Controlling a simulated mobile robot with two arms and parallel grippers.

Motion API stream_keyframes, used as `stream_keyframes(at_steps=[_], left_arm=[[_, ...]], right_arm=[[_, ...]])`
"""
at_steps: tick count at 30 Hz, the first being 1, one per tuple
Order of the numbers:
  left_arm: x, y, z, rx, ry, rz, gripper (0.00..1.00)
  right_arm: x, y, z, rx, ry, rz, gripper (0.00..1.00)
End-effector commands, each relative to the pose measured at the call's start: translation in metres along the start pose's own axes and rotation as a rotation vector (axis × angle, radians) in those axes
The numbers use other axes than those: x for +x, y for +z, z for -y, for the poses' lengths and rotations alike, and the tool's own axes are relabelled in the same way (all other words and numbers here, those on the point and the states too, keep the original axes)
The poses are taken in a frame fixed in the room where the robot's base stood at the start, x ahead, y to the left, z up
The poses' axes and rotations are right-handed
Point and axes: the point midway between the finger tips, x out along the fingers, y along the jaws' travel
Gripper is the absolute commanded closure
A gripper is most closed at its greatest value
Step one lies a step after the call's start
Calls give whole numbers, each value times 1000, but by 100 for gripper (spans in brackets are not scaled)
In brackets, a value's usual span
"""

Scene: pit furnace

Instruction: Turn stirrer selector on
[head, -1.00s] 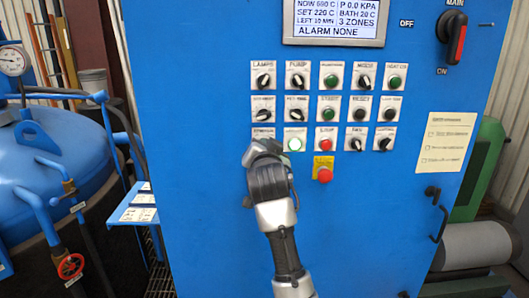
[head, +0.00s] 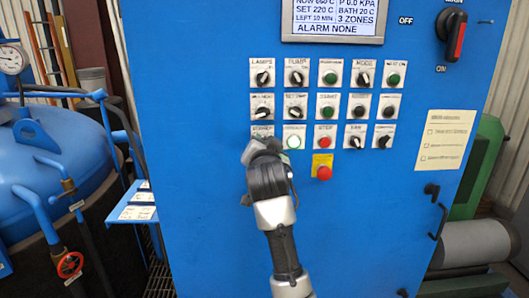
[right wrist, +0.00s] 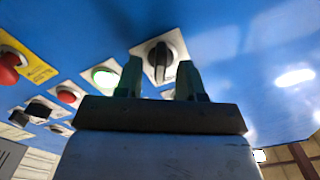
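The stirrer selector is at the lower left of the button grid; in the head view its white label plate (head: 262,131) shows and its knob is hidden behind my right gripper (head: 264,148). In the right wrist view the selector's black knob (right wrist: 160,60) stands on a pale square plate, its bar roughly upright in the picture. The two fingertips of my right gripper (right wrist: 158,78) are spread, one on each side of the knob, with gaps visible. Whether they touch the plate I cannot tell. My left gripper is in neither current view.
A lit white-green button (head: 294,142) is just right of the selector, then a red button (head: 325,142). A red emergency button (head: 323,173) on yellow sits below. More selectors fill the rows above. The blue panel (head: 200,220) is bare at lower left.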

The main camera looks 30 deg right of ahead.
Motion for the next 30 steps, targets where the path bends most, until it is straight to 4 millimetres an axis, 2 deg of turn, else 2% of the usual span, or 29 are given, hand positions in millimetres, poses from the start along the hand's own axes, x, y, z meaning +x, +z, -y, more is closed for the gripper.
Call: stream_keyframes(at_steps=[5,12,16,21,30], left_arm=[[10,1,0,0,0,0,57],[22,2,0,0,0,0,57],[26,2,0,0,0,0,57],[27,2,0,0,0,0,57],[27,2,-1,0,0,0,57]], right_arm=[[-26,3,-1,3,-3,-1,62],[-76,3,-1,4,-3,0,62],[-94,2,0,3,-2,0,62],[-104,1,0,1,-1,1,62],[-105,1,0,0,0,1,62]])
